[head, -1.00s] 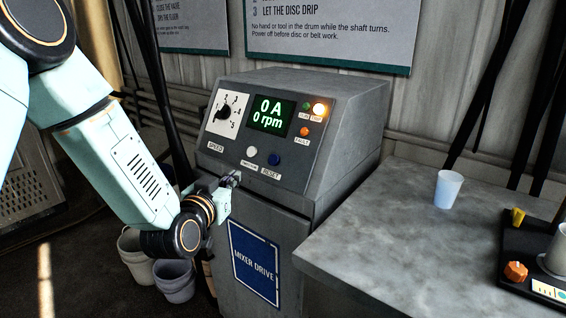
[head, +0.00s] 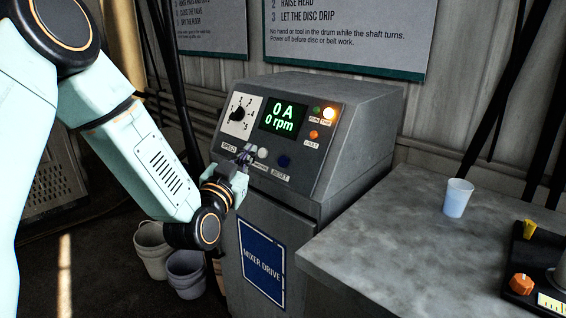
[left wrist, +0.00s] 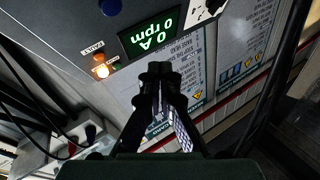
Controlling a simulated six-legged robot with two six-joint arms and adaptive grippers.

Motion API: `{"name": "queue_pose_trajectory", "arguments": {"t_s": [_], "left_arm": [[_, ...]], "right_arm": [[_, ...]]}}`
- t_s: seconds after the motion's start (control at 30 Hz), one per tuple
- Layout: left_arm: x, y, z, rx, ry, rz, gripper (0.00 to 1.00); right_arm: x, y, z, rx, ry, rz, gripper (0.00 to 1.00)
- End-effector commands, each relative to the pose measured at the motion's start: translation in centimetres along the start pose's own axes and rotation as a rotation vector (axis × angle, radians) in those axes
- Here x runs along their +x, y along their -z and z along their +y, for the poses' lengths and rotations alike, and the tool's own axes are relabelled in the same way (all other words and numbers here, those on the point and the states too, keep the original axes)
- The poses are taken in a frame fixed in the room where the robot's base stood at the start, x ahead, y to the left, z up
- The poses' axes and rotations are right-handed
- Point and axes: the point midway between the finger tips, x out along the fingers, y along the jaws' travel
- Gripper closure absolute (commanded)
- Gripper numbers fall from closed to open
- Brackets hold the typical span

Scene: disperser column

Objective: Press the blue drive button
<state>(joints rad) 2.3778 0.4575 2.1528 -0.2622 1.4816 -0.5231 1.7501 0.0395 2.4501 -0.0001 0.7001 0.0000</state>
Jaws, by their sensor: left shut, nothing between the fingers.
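The blue button (head: 284,161) sits low on the sloped panel of the grey mixer drive cabinet (head: 350,125), above a RESET label. It also shows at the top edge of the left wrist view (left wrist: 111,7). A white button (head: 263,153) is just left of it. My left gripper (head: 246,153) is shut and empty, with its tips by the panel left of the white button, apart from the blue one. Whether the tips touch the panel is unclear. The shut fingers (left wrist: 160,70) also show in the left wrist view. My right gripper is not in view.
The display (head: 283,117) reads 0 A and 0 rpm. A speed dial (head: 239,114) is at its left; an orange lamp (head: 329,113) glows at its right. A bench (head: 400,230) with a cup (head: 457,198) stands at right. Buckets (head: 187,273) stand on the floor.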

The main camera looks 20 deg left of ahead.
Motion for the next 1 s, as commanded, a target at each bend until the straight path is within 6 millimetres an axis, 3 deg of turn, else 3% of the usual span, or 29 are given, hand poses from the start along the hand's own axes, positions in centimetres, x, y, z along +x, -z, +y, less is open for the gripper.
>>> {"name": "queue_pose_trajectory", "arguments": {"t_s": [0.53,1.0], "left_arm": [[4.0,-3.2,3.6,0.003,-0.005,0.002,1.00],[6.0,-4.4,4.9,0.000,-0.001,0.000,1.00]], "right_arm": [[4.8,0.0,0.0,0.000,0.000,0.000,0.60],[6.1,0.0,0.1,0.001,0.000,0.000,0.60]]}}
